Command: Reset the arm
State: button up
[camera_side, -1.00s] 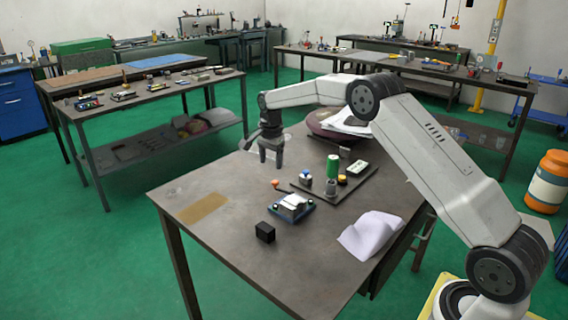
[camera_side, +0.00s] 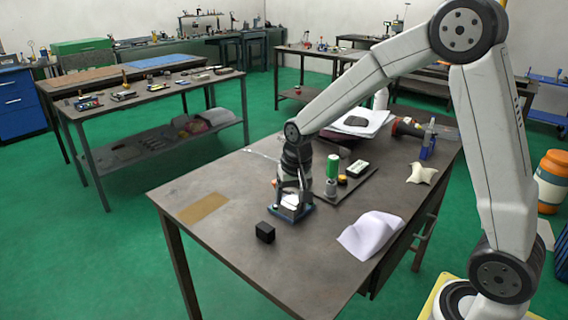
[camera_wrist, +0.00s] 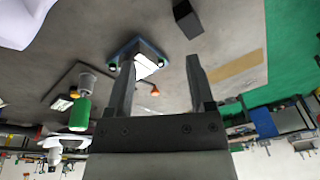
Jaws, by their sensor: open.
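My gripper (camera_side: 291,192) hangs pointing down over the table, right at the small blue-based fixture (camera_side: 297,212) with a white top. In the wrist view my gripper (camera_wrist: 161,62) shows two dark fingers spread apart with nothing held between them. The fixture (camera_wrist: 146,66) shows there beyond the left finger and is partly hidden by it. I cannot tell if the fingers touch it. A black cube (camera_side: 265,232) sits on the table in front of the fixture, apart from the gripper; it also shows at the top of the wrist view (camera_wrist: 187,18).
A dark board (camera_side: 352,188) carries a green cylinder (camera_side: 333,167) and small parts right of the gripper. A crumpled white cloth (camera_side: 371,234) lies near the table's right edge. A blue tool (camera_side: 429,140) stands farther back. The table's left part is clear around a tan patch (camera_side: 203,207).

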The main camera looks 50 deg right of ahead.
jog(key=s+a+f+n, duration=0.1)
jog(key=s+a+n, duration=0.1)
jog(key=s, duration=0.5)
jog(key=s+a+f+n, duration=0.1)
jog(key=s+n, duration=0.3)
jog(key=s, duration=0.4)
jog(key=shift+a+f+t, duration=0.25)
jog(key=shift+a+t, duration=0.15)
jog(key=shift+w, duration=0.1)
dwell(0.4)
